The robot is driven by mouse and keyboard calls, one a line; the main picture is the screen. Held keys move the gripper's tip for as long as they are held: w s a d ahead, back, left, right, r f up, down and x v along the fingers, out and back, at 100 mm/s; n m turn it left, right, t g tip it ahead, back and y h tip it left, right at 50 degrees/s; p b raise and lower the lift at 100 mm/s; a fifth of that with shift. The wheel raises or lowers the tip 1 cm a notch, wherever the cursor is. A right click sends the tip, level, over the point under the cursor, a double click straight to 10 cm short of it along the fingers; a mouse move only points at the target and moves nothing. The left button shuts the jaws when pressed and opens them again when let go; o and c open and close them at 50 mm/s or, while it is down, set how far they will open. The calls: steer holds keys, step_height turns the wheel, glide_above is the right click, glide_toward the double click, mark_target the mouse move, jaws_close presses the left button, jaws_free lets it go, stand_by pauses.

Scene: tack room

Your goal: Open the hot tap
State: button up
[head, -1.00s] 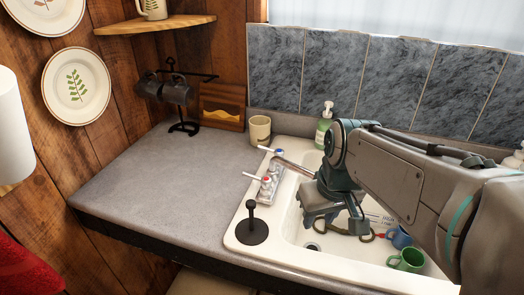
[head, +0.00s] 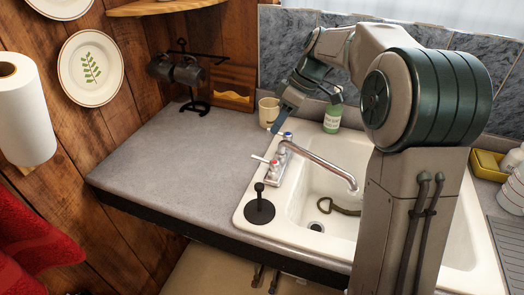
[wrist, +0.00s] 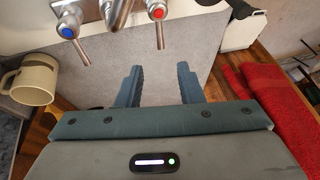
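The hot tap (head: 274,163), marked red, stands at the near end of the chrome faucet (head: 318,163) on the sink's left rim, its white lever pointing left. In the wrist view the hot tap (wrist: 158,14) is at the top, beyond and roughly between my fingertips. The blue-marked cold tap (head: 287,136) is at the far end; in the wrist view the cold tap (wrist: 68,32) is at upper left. My gripper (head: 281,120) is just above and behind the cold tap in the head view. In the wrist view my gripper (wrist: 158,75) is open with nothing between its fingers.
A cream mug (head: 268,112) stands close behind my gripper. A soap bottle (head: 333,116) stands behind the sink (head: 300,200). A black stand (head: 259,208) is on the near left rim. My arm hides the sink's right part.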

mark_target(265, 162)
steer(key=p+x, duration=0.1)
steer(key=x, duration=1)
steer(key=shift+a+f+p, duration=0.15)
steer(key=shift+f+p, duration=0.15)
steer(key=shift+p, duration=0.05)
steer(key=shift+c, duration=0.3)
jaws_close()
